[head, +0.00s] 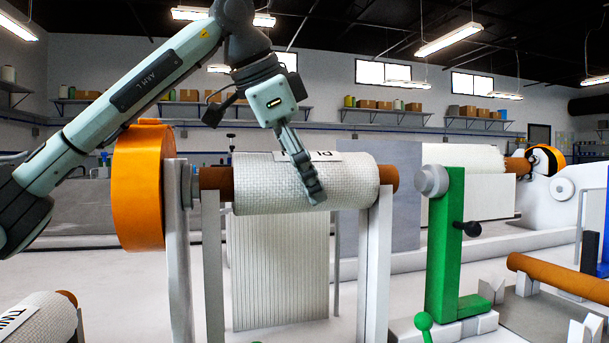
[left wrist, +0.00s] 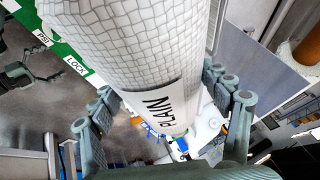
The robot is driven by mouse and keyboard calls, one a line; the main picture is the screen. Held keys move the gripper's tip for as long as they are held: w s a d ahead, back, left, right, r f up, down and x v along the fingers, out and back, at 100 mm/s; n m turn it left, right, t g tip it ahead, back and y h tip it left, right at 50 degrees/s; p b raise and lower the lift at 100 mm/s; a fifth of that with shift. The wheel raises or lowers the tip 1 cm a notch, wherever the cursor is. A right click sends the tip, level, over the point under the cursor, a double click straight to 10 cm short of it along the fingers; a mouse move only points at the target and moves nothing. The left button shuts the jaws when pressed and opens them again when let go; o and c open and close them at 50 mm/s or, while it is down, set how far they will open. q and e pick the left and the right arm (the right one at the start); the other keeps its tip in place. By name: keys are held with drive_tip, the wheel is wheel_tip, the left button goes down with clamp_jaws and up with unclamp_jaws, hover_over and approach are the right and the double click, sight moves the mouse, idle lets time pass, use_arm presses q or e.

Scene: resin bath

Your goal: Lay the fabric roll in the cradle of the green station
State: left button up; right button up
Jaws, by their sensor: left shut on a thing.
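The white woven fabric roll (head: 265,190) lies level on a brown core in the middle of the head view, its label partly behind my fingers. My left gripper (head: 310,185) comes down from above and is shut on the roll. In the left wrist view the roll (left wrist: 130,45) runs between the fingers (left wrist: 160,110), with its "PLAIN" label readable. The core ends are at the tops of pale upright posts (head: 212,260); I cannot tell if they touch. The green stand (head: 445,240) with a grey round end piece is just right of the roll. My right gripper is not in view.
An orange wheel (head: 138,190) stands left of the roll. Another roll (head: 35,318) lies at the lower left. A white roll (head: 465,165) is behind the green stand. A bare brown tube (head: 560,280) lies at the right. A green ball-topped lever (head: 423,322) stands in front.

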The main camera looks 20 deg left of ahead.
use_arm(q)
drive_tip(key=shift+r, duration=0.15)
drive_tip(key=o, duration=1.9)
drive_tip(key=shift+f, duration=0.4)
drive_tip(key=v, duration=1.2)
drive_tip(key=shift+s+r, duration=0.1)
drive_tip(key=shift+r, duration=0.15)
